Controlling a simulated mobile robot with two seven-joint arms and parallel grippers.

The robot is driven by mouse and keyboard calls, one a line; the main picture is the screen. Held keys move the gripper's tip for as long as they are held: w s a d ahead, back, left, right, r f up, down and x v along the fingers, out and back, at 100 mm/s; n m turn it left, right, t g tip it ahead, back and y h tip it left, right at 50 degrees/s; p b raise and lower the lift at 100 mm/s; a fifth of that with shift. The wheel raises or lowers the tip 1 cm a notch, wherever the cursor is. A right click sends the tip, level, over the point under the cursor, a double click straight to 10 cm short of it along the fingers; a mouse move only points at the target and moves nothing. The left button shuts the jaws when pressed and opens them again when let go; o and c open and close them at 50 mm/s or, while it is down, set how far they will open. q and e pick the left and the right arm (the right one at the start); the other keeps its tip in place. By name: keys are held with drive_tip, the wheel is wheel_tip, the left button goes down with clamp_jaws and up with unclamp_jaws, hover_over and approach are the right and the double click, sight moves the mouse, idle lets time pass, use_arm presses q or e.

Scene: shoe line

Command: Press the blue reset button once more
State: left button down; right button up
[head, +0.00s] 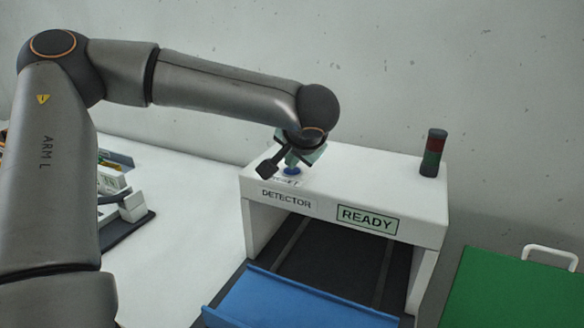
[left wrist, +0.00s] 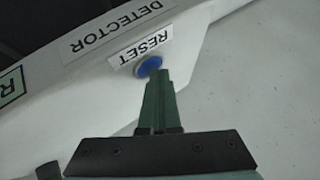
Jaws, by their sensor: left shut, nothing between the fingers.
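The blue reset button (head: 291,171) sits on top of the white detector housing (head: 370,185), near its left front corner. It also shows in the left wrist view (left wrist: 149,66), beside the RESET label (left wrist: 140,46). My left gripper (head: 291,160) points down at the button, shut and empty. In the left wrist view its green fingertips (left wrist: 157,78) are together at the button's edge and overlap it in the picture. I cannot tell whether they touch it. My right gripper is not in view.
A sign on the detector front reads READY (head: 367,219). A signal tower (head: 433,153) stands on the housing's right side. A blue tray (head: 300,300) lies on the dark belt below. A green surface (head: 510,290) is at right, a fixture (head: 122,205) at left.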

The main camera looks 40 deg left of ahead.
sight(292, 174)
use_arm(q)
drive_tip(key=shift+r, duration=0.1)
drive_tip(key=shift+r+p, duration=0.75)
drive_tip(key=shift+r, duration=0.05)
wheel_tip(292, 174, up, 5)
drive_tip(key=p, duration=0.4)
idle(0.9)
